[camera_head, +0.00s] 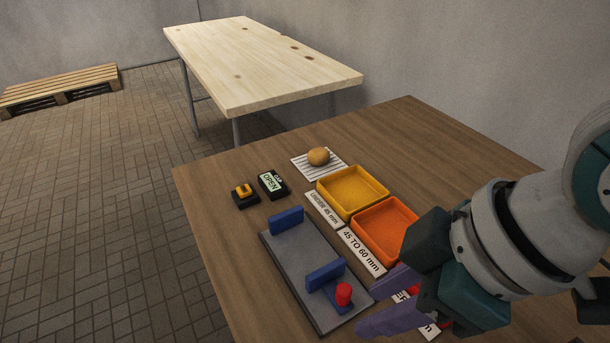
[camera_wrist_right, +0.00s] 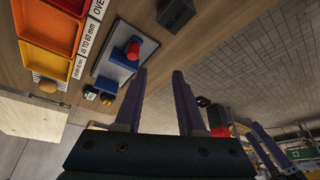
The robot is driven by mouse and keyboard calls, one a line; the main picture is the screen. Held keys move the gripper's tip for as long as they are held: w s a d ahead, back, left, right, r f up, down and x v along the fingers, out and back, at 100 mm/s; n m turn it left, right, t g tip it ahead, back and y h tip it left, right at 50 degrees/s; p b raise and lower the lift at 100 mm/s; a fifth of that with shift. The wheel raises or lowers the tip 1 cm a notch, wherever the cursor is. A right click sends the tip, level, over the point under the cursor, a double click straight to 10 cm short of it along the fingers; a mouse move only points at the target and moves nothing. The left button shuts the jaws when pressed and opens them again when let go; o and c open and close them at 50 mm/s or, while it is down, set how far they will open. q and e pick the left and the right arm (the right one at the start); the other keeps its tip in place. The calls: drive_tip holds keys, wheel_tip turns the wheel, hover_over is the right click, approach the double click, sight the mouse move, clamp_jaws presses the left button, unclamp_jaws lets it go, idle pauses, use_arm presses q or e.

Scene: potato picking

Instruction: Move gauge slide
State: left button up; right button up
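The gauge is a grey plate (camera_head: 292,268) with a blue fixed jaw (camera_head: 286,220) at its far end. The blue slide (camera_head: 325,274) with a red knob (camera_head: 343,294) sits near its near end, with a wide gap between them. My right gripper (camera_head: 366,309) is open and empty, just right of the knob and apart from it. In the right wrist view its two purple fingers (camera_wrist_right: 160,75) are spread, and the red knob (camera_wrist_right: 133,50) shows beyond them. Purple bars at the lower right, apparently my left gripper (camera_wrist_right: 264,142), are too unclear to read.
A potato (camera_head: 318,156) lies on a striped white mat (camera_head: 301,166). Yellow (camera_head: 384,193) and orange (camera_head: 357,237) trays with size labels stand right of the gauge. A black display (camera_head: 272,184) reads OPEN beside a yellow-topped device (camera_head: 243,195). A black box (camera_wrist_right: 175,14) shows near the table edge.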

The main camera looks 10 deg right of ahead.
sight(345, 289)
drive_tip(key=w+d+n+b, duration=0.1)
drive_tip(key=w+d+n, duration=0.15)
drive_tip(key=w, duration=0.25)
drive_tip(key=shift+g, duration=0.3)
drive_tip(key=b+x, duration=0.2)
drive_tip(key=x, duration=0.8)
drive_tip(key=shift+w+a+f, duration=0.1)
drive_tip(key=shift+a+f, duration=0.05)
drive_tip(key=c, duration=0.6)
clamp_jaws()
